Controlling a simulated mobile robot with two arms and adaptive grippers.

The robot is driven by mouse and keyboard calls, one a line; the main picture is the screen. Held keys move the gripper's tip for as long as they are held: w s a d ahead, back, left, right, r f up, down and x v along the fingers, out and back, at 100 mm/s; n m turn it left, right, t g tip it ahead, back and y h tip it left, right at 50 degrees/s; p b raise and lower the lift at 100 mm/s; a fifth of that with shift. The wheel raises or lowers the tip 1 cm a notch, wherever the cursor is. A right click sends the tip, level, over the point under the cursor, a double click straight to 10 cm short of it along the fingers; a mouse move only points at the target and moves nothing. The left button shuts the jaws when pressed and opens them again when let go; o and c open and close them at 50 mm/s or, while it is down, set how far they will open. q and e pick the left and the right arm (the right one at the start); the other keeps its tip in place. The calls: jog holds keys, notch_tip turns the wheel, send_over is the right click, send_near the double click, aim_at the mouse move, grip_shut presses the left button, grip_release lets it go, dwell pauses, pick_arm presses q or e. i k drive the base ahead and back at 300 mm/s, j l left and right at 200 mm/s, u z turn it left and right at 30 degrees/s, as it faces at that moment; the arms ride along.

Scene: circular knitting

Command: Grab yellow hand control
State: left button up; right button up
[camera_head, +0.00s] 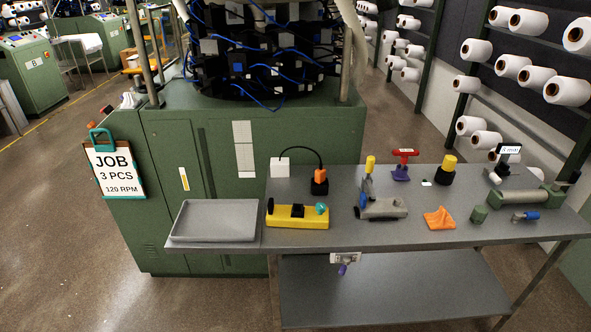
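A yellow box-shaped control (298,217) lies on the grey table, left of its middle. It has a black knob at its left end, a dark block on top and a teal knob near its right end. I take it to be the yellow hand control. Neither of my grippers shows in the head view, and nothing is touching the control.
A grey tray (215,221) is left of the control. Behind it is an orange-and-black plug (320,181) with a cable; to its right are a grey tool (381,208) and an orange cloth (439,218). The green machine (190,150) stands behind. The table's front strip is clear.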

aim_at(297, 215)
jog(key=i+j+z, duration=0.3)
jog(key=i+j, duration=0.2)
jog(key=j, duration=0.25)
jog(key=i+j+z, duration=0.15)
jog(key=j, duration=0.25)
jog(key=i+j+z, duration=0.15)
jog(key=i+j, duration=0.15)
jog(key=j, duration=0.1)
